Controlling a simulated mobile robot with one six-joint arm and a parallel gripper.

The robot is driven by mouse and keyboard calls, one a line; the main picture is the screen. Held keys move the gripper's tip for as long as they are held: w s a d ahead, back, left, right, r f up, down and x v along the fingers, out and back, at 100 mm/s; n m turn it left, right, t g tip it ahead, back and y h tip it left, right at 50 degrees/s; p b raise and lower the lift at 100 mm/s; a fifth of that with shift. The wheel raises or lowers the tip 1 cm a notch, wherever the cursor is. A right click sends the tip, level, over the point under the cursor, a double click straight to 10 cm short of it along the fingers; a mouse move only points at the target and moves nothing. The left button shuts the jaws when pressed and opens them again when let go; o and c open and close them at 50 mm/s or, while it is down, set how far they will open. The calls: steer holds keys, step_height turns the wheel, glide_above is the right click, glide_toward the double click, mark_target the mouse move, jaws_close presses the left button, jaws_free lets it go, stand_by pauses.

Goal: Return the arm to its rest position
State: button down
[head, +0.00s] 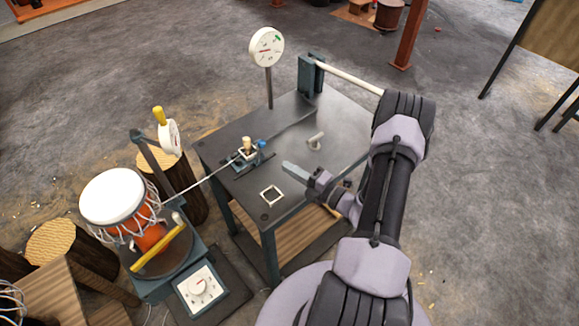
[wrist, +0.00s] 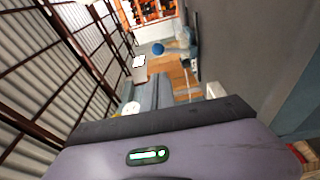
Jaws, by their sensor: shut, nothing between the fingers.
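My arm reaches in from the lower right in the head view, and my gripper (head: 291,168) is over the dark metal table (head: 222,146). The gripper's grey fingers are shut with nothing between them. They point left towards a small clamp with a blue knob (head: 262,145), apart from it in the picture. In the wrist view the grey fingers (wrist: 158,94) show beyond the purple wrist housing, and a blue round knob (wrist: 177,47) lies past them. My forearm hides part of the table's right side.
A goblet drum (head: 112,196) with a white head lies tilted on a stand at left; a cord runs to the clamp. A dial gauge (head: 266,48) stands at the table's back. A square frame (head: 271,195) and a pale peg (head: 316,140) are on the table. Open floor lies right.

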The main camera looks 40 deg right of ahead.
steer(key=shift+w+a, duration=0.1)
steer(key=shift+w, duration=0.15)
steer(key=s+a+r+n+g+y, duration=0.1)
steer(key=a+r+n+g+y, duration=0.85)
steer(key=a+r+n, duration=0.9)
steer(key=s+a+r+n+g+h, duration=0.3)
steer(key=s+a+n+g+h, duration=0.4)
steer(key=s+n, duration=0.5)
steer(key=s+d+r+n+t+h, duration=0.1)
steer(key=s+r+n+t+h, duration=0.4)
steer(key=n, duration=1.1)
steer(key=shift+r, duration=0.6)
